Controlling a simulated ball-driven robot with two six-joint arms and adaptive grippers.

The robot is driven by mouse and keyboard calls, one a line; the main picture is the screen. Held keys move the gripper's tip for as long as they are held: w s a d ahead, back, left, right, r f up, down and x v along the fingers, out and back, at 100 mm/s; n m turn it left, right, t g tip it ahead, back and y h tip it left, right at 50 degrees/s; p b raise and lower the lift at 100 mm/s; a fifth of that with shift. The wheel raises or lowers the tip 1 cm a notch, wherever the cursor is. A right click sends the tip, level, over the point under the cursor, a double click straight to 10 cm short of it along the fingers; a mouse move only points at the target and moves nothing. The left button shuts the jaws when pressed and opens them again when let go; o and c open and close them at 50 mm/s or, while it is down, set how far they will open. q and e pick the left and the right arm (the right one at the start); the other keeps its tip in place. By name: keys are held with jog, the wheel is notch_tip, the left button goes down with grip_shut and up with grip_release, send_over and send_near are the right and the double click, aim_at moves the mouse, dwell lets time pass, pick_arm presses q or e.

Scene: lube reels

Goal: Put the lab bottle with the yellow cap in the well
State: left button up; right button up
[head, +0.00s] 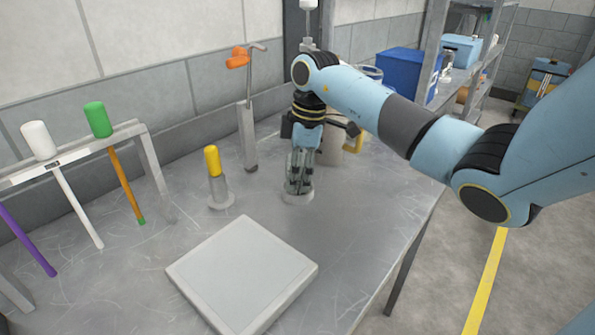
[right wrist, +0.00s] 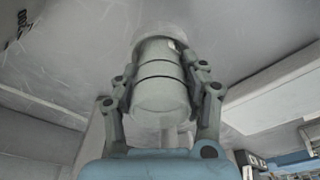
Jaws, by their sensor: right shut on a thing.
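A yellow-topped upright piece (head: 212,160) stands on the metal table, its lower part a grey cylinder on a round grey base (head: 221,202). Whether this is a bottle seated in a well I cannot tell. My right gripper (head: 299,182) is to the right of it, pointing down, shut on a grey cylinder. In the right wrist view the gripper (right wrist: 162,80) has its fingers on both sides of this grey cylinder (right wrist: 160,92), which has dark rings. A pale round base (head: 298,199) shows just below the fingertips. My left gripper is not in view.
A white square slab (head: 243,270) lies at the front of the table (head: 350,215). A rack with hanging white, green and purple-handled tools (head: 100,120) stands at left. An orange-topped metal stand (head: 247,135) is behind. A beige container (head: 330,150) is close behind my right gripper.

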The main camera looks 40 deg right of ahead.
jog(key=o, duration=1)
jog(key=shift+f, duration=0.1)
notch_tip(320, 180, up, 12)
jog(key=s+d+b, duration=0.1)
jog(key=shift+d, duration=0.2)
jog(key=shift+s, duration=0.15)
